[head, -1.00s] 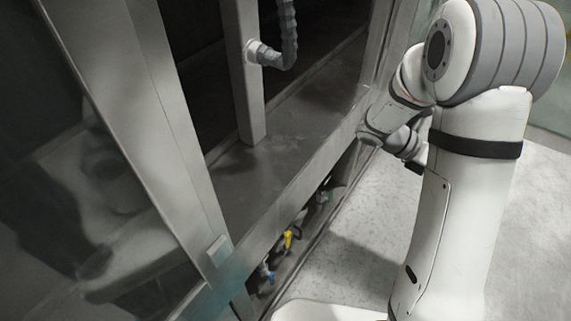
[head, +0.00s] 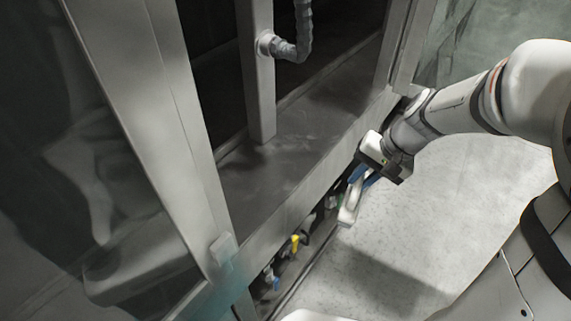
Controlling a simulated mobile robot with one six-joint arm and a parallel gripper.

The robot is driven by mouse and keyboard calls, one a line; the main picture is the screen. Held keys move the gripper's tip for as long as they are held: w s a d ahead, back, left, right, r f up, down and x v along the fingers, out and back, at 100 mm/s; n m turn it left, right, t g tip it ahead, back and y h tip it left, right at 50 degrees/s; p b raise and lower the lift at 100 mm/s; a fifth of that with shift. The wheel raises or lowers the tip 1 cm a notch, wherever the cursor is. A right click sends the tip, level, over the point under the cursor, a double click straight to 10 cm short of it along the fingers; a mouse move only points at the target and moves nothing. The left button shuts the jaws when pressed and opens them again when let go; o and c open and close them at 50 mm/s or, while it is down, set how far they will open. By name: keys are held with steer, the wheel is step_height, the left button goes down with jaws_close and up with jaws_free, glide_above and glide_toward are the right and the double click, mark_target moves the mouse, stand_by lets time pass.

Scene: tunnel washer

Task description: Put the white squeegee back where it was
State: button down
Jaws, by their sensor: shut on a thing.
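My gripper (head: 364,177) is at the end of my arm, right of the machine's lower front edge, above the pale floor. It is shut on the white squeegee (head: 349,205), a pale piece that hangs tilted down from between the bluish fingers. Part of the squeegee is hidden by the fingers. I cannot tell whether it touches the machine's edge.
The washer's grey ledge (head: 300,140) lies left of my gripper, with an upright post (head: 256,90) and a grey hose (head: 302,35). Below are small valves, one yellow (head: 295,243). A glass door (head: 120,160) stands at left. The speckled floor (head: 440,220) is clear.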

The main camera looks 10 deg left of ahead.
steer(key=shift+w+a+f+m+t+h+p, duration=0.2)
steer(key=shift+w+a+m+p, duration=0.8)
steer(key=shift+a, duration=2.4)
steer(key=shift+w+a+n+t+h+p, duration=0.15)
steer(key=shift+w+a+t+p, duration=0.3)
steer(key=shift+w+a, duration=2.15)
steer(key=shift+w+a+f+m+t+h+p, duration=0.15)
steer(key=shift+w+a+m+p, duration=0.55)
steer(key=shift+a, duration=3.5)
steer(key=c, duration=1.4)
jaws_free()
steer(key=shift+s+n, duration=0.1)
steer(key=shift+n, duration=0.15)
steer(key=shift+o, duration=0.2)
